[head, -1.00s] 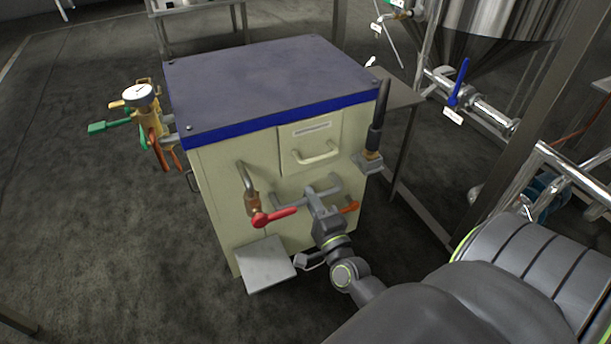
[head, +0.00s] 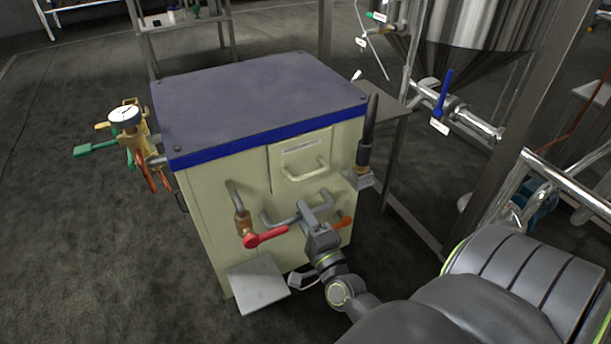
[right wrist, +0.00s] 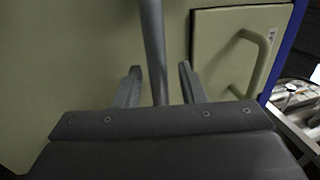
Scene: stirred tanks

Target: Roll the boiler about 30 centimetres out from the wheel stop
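The boiler (head: 205,215) is a cream cabinet with a dark top (head: 255,95) and blue trim, standing upright on the dark floor. A grey bar handle (head: 276,221) crosses its front, and it also shows in the right wrist view (right wrist: 153,45). My right gripper (head: 314,208) is at this handle. In the right wrist view its two fingers (right wrist: 158,80) stand either side of the bar, with a visible gap on each side, so it is open around the bar. My left gripper is out of view. I cannot make out the wheel stop or the boiler's wheels.
A red-handled valve (head: 265,238) and a pale plate (head: 257,284) stick out of the boiler's front. A gauge with valves (head: 126,117) juts out on its left. A steel tank (head: 465,35) on a frame stands at the right. The floor at left is clear.

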